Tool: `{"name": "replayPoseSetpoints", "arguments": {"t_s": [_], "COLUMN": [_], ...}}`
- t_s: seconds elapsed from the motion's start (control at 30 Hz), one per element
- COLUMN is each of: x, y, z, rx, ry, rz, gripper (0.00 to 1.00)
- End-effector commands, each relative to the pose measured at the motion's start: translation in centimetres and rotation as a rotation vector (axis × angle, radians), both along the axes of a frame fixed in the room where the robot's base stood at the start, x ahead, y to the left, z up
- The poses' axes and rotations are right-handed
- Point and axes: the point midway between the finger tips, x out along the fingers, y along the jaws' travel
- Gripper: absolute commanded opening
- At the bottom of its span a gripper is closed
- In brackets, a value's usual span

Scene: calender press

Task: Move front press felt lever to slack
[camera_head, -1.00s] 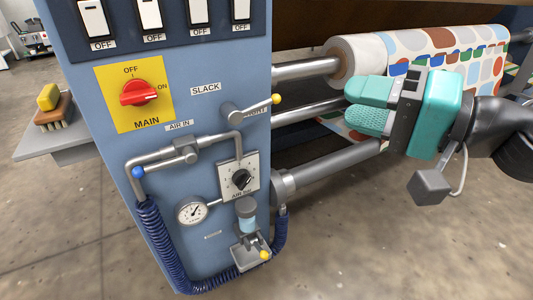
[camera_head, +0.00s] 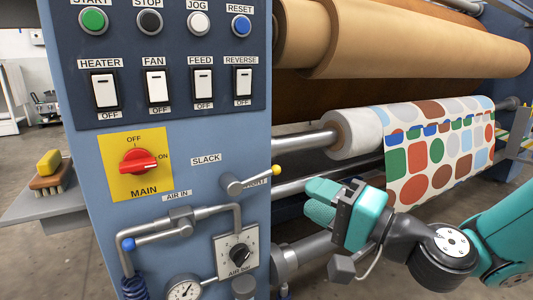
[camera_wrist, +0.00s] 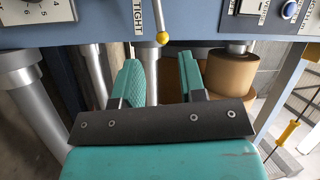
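The felt lever (camera_head: 250,181) is a grey handle with a yellow ball knob (camera_head: 276,170) on the blue machine panel. It points right and slightly up, across the partly covered TIGHT label; the SLACK label (camera_head: 206,159) is above its hub. My teal gripper (camera_head: 320,203) is right of and slightly below the knob, apart from it. In the wrist view, my gripper's two fingers (camera_wrist: 161,80) are spread with nothing between them. The knob also shows in the wrist view (camera_wrist: 162,38), ahead of the gap between the fingertips, beside the TIGHT label.
Grey bars (camera_head: 305,141) and a roll of patterned fabric (camera_head: 440,150) lie behind my gripper. The red MAIN switch (camera_head: 139,161) is left of the lever. Pipes (camera_head: 190,215) and an AIR dial (camera_head: 239,252) are below. A brush (camera_head: 48,178) rests on a side shelf.

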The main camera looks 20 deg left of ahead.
Motion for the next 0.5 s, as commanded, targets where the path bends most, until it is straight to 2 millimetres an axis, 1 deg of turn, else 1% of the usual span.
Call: {"name": "replayPoseSetpoints", "arguments": {"t_s": [0.03,0.43,0.5], "x": [0.2,1.5,2.0], "y": [0.7,5.1,6.6], "z": [0.9,1.3,1.1], "rx": [-0.001,-0.001,0.0], "ry": [0.002,0.002,-0.005], "rz": [0.004,0.003,0.005], "gripper": [0.38,0.38,0.38]}}
